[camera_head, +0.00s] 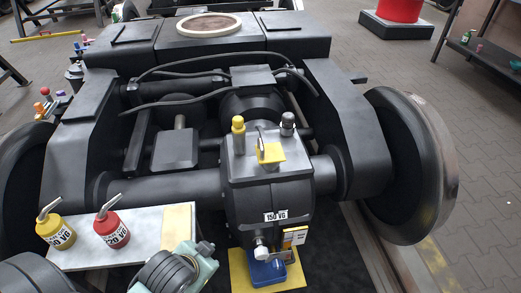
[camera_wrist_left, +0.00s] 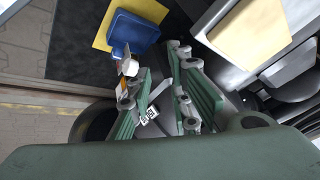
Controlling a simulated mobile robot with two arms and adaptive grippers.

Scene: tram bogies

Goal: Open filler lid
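The dark grey gearbox (camera_head: 268,195) with a "150 VG" label stands at the centre of the bogie. On its top is a yellow flap (camera_head: 270,152) with a metal loop standing up by it; it looks like the filler lid and lies down. A yellow knob (camera_head: 238,135) and a dark, grey-topped plug stand either side behind it. My left gripper (camera_head: 190,262), green with dark pads, is low, in front and left of the gearbox, away from the lid. In the left wrist view its fingers (camera_wrist_left: 155,78) are apart with nothing seen held. My right gripper is not in view.
A white board (camera_head: 150,228) holds a yellow oil can (camera_head: 55,231), a red oil can (camera_head: 112,229) and a yellow cloth or pad. A blue tray (camera_head: 266,271) on a yellow mat sits below the gearbox front. Hoses (camera_head: 190,70) cross behind; a wheel (camera_head: 405,165) stands right.

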